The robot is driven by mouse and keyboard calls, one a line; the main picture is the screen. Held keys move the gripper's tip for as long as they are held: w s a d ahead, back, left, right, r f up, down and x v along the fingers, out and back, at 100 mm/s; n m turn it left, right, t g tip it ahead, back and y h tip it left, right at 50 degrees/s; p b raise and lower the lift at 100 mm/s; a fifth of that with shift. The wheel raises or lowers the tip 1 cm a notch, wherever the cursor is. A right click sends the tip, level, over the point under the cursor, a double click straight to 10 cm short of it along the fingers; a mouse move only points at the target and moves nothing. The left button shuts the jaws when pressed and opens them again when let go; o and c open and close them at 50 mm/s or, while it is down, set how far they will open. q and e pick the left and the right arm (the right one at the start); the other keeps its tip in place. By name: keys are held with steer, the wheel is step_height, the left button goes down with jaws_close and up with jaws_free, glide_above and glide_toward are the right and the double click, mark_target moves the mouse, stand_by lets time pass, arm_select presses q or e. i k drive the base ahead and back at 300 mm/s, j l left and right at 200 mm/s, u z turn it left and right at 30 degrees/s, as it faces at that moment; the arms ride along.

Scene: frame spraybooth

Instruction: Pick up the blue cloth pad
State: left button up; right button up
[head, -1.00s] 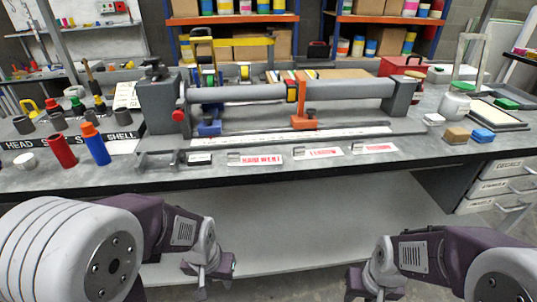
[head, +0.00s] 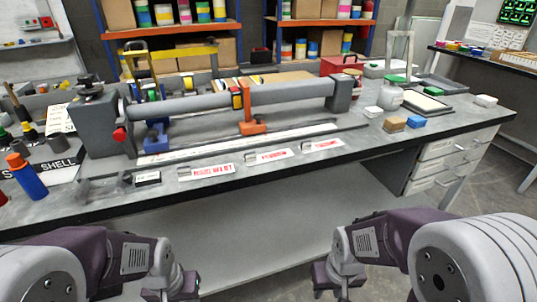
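The blue cloth pad (head: 416,121) lies flat on the grey bench toward its right side, near the front edge. A tan pad (head: 395,124) lies just left of it. My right gripper (head: 330,290) hangs low in front of the bench, below the bench top and well apart from the pad. My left gripper (head: 172,292) is also low in front of the bench, farther left. The fingers of both grippers are cut off or turned away, so I cannot tell whether they are open.
A long grey tube fixture (head: 205,103) with an orange clamp (head: 248,122) fills the middle of the bench (head: 330,172). A white block (head: 373,111), a white jar (head: 390,98) and a shallow tray (head: 427,103) stand near the pad. Drawers (head: 440,165) are below it.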

mark_target(415, 122)
steer(key=z, duration=1.35)
